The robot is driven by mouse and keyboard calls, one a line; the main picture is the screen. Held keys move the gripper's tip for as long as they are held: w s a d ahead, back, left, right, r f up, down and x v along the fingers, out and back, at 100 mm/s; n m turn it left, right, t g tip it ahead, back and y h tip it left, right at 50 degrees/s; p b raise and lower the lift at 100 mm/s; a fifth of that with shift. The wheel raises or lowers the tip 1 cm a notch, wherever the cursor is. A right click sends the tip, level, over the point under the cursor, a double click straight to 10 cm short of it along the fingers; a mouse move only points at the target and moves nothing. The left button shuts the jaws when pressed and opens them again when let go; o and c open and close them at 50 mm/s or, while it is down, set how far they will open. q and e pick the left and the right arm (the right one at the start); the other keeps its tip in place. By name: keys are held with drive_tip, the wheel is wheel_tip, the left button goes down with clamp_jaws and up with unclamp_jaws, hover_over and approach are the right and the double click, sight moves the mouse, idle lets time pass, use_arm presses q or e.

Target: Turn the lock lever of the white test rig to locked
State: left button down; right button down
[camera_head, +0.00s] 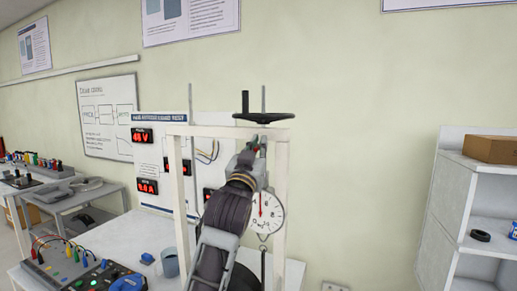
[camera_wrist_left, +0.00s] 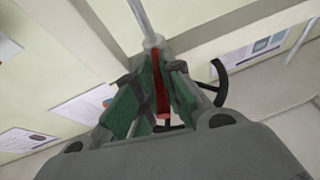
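The white test rig (camera_head: 281,200) stands on a white bench, with a black handwheel (camera_head: 264,116) on its top crossbar and a round dial (camera_head: 268,213) hanging inside. My left gripper (camera_head: 256,148) is raised to the crossbar, just below the handwheel, and hides part of it. In the left wrist view, the red lock lever (camera_wrist_left: 161,85) lies between the green fingers of my left gripper (camera_wrist_left: 159,68). The fingertips close in on both sides of it and appear to touch it. The lever's pivot is hidden. My right gripper is in neither view.
A panel with red displays (camera_head: 143,136) stands behind the rig. A blue-grey mug (camera_head: 170,263) and a control box with cables (camera_head: 82,272) are on the bench at left. A white shelf (camera_head: 450,190) with a cardboard box (camera_head: 490,149) stands at right. Bare wall lies between rig and shelf.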

use_arm(q)
drive_tip(key=c, duration=1.8)
unclamp_jaws()
drive_tip(key=shift+v, duration=6)
